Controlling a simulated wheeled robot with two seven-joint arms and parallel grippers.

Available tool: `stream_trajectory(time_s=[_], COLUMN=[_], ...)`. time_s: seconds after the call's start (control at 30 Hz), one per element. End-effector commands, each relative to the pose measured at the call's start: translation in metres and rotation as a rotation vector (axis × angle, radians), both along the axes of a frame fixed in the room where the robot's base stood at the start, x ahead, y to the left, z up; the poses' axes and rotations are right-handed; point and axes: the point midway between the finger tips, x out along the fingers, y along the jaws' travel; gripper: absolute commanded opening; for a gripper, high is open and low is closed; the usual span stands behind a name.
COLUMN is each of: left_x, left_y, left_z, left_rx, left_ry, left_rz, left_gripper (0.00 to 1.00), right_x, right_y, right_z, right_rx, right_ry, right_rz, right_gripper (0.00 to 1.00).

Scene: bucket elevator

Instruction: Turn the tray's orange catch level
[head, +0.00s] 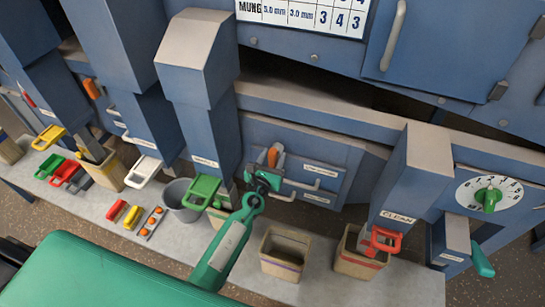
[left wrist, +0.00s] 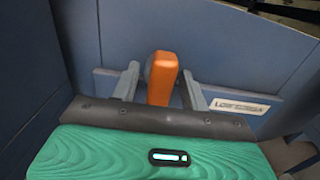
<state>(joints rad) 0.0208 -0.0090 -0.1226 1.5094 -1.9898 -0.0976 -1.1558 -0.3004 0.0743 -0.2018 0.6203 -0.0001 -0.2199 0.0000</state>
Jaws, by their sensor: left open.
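The orange catch (head: 279,149) is on the blue tray front (head: 328,157), in the middle of the head view. In the left wrist view the catch (left wrist: 162,78) stands upright, its long side running up and down the picture. My left gripper (head: 271,160) is open at the catch. In the left wrist view, its fingers (left wrist: 161,84) are on either side of the catch, with a visible gap on each side. The lower part of the catch is hidden behind the gripper's dark edge. My right gripper is not in view.
A metal handle (head: 300,188) is on the tray front, close to my left gripper. A blue chute with a green slide handle (head: 202,190) stands to the left. Bins, including an empty one (head: 284,252), stand on the grey ledge below. A chute with a red handle (head: 384,241) is to the right.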

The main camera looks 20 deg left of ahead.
Motion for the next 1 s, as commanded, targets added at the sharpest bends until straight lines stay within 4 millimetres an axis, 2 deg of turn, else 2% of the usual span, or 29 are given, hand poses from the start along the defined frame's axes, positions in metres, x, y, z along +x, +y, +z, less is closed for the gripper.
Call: stream_trajectory(time_s=[0.23, 0.27, 0.47, 0.5, 0.77, 1.0], left_x=[0.0006, 0.0006, 0.0005, 0.0005, 0.0004, 0.0004], left_y=[-0.0001, -0.0001, -0.0001, -0.0001, 0.0002, 0.0014], left_z=[0.0001, 0.0001, 0.0001, 0.0001, -0.0002, -0.0011], left_rx=[0.001, 0.000, 0.001, 0.001, -0.025, -0.145], left_ry=[0.000, 0.000, 0.000, 0.000, 0.001, 0.005], left_rz=[0.000, 0.000, 0.000, 0.000, 0.000, 0.000], left_gripper=[0.45, 0.42, 0.02, 0.01, 0.01, 0.01], right_x=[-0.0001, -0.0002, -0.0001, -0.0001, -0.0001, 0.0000], right_y=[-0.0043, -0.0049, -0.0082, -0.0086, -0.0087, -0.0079], right_z=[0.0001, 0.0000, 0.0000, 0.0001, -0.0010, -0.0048], right_rx=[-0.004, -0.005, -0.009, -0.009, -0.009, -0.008], right_ry=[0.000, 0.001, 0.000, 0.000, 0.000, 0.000], right_rz=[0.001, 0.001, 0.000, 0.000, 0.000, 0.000], right_gripper=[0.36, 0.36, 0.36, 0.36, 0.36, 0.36])
